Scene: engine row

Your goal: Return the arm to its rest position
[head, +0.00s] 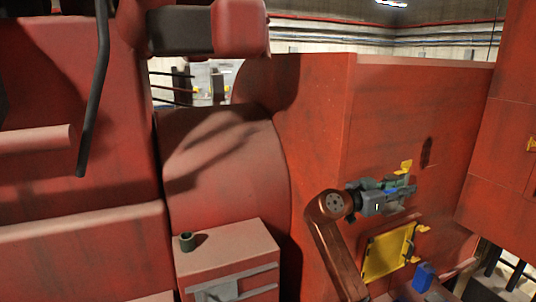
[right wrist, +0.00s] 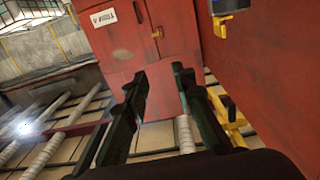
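My right arm (head: 335,245) comes up from the bottom of the head view. Its gripper (head: 408,188) is held out beside the red engine housing, pointing right. In the right wrist view the two dark fingers of the right gripper (right wrist: 160,75) stand apart with nothing between them. My left arm and gripper are not in view.
A yellow panel (head: 388,252) and a blue part (head: 423,277) sit below the right gripper. A red cabinet (right wrist: 135,45) with a white label stands ahead of the fingers. A dark cup-like part (head: 187,242) stands on a red box (head: 230,250).

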